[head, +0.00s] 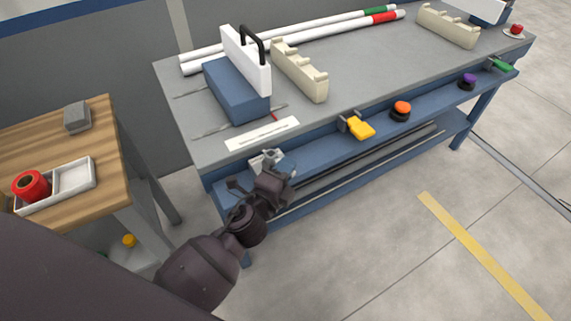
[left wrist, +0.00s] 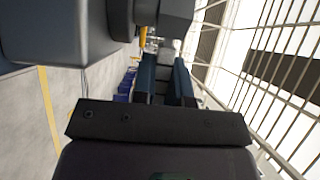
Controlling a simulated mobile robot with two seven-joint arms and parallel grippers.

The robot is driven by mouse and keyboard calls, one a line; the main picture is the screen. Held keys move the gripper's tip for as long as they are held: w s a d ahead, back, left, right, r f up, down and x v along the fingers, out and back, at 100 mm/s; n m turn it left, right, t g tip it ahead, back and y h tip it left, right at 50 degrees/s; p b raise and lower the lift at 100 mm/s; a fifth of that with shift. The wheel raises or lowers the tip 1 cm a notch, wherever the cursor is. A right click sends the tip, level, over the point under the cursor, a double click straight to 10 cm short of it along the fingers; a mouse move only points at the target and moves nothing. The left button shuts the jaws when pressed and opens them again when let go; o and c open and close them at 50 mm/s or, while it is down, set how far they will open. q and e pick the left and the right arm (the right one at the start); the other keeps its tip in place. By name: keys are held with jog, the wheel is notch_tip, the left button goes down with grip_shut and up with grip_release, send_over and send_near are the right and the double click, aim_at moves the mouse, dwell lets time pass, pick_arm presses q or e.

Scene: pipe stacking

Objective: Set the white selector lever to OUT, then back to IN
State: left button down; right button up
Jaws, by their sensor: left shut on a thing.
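The white selector lever and its pale mount (head: 288,165) are on the front rail of the blue workbench, at its left end, mostly hidden behind my left gripper. My left gripper (head: 270,168) reaches up to it from below and is shut on the lever. Which way the lever points, IN or OUT, I cannot tell. In the left wrist view, the two dark fingers (left wrist: 166,82) lie close together, and what is between them is hard to make out. My right gripper is not in view.
A white label strip (head: 262,134) lies on the bench top above the lever. Along the front rail sit a yellow handle (head: 360,128), an orange knob (head: 402,107) and a purple knob (head: 467,80). A wooden table (head: 110,165) stands at the left. The floor at right is clear.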

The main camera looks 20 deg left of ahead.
pick_arm(q)
jog(key=shift+s+a+m+g+h+p, duration=0.1)
jog(key=shift+s+m+g+h+p, duration=0.1)
jog(key=shift+m+h+p, duration=0.4)
jog(key=shift+s+a+m+g+h+p, duration=0.15)
jog(key=shift+m+h, duration=0.25)
jog(key=shift+h, duration=0.5)
jog(key=c, duration=1.1)
grip_release()
jog(key=shift+c, duration=0.2)
jog(key=v, duration=1.1)
